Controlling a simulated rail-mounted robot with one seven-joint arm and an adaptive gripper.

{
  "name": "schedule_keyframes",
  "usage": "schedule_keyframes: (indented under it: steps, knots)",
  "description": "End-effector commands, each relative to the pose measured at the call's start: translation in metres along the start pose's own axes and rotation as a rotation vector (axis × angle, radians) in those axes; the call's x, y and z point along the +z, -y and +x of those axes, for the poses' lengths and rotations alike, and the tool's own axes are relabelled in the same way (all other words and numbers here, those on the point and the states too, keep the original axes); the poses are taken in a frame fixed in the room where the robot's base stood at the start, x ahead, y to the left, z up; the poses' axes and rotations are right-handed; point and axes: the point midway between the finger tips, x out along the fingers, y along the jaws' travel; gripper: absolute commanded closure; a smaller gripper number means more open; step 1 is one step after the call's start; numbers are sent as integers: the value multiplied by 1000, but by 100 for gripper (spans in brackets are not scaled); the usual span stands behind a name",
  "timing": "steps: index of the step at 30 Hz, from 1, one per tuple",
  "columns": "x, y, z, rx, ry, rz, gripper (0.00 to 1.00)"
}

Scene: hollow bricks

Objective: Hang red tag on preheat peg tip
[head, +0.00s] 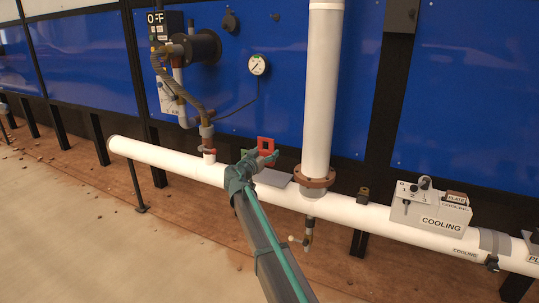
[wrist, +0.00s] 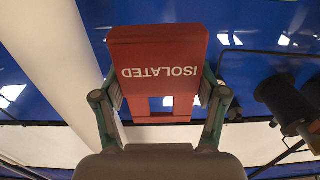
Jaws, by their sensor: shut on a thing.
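My gripper (head: 258,160) is shut on the red tag (head: 265,144) and holds it up in front of the blue wall, near the white pipe in the head view. In the wrist view the red tag (wrist: 160,50) reads "ISOLATED" upside down and has a square opening near its lower edge. The two fingers (wrist: 160,98) grip its sides. No label reading "preheat" is legible, so I cannot tell which part is the preheat peg. A dark cylinder (head: 203,47) projects beside an "OFF" panel (head: 166,28) at the upper left.
A long white horizontal pipe (head: 150,153) runs behind my arm. A white vertical pipe (head: 322,90) stands right of my gripper. A round gauge (head: 259,64) is on the blue wall. A "COOLING" box (head: 440,205) sits at the right.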

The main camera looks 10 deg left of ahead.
Motion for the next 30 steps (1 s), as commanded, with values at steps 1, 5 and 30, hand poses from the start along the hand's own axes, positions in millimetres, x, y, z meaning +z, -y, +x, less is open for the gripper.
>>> schedule_keyframes:
  steps: [1,5,30]
  knots:
    - [0,-1,-7,-1,-1,1,65]
    - [-2,-1,-20,-1,-1,2,65]
    - [-20,-1,-108,-1,-1,1,65]
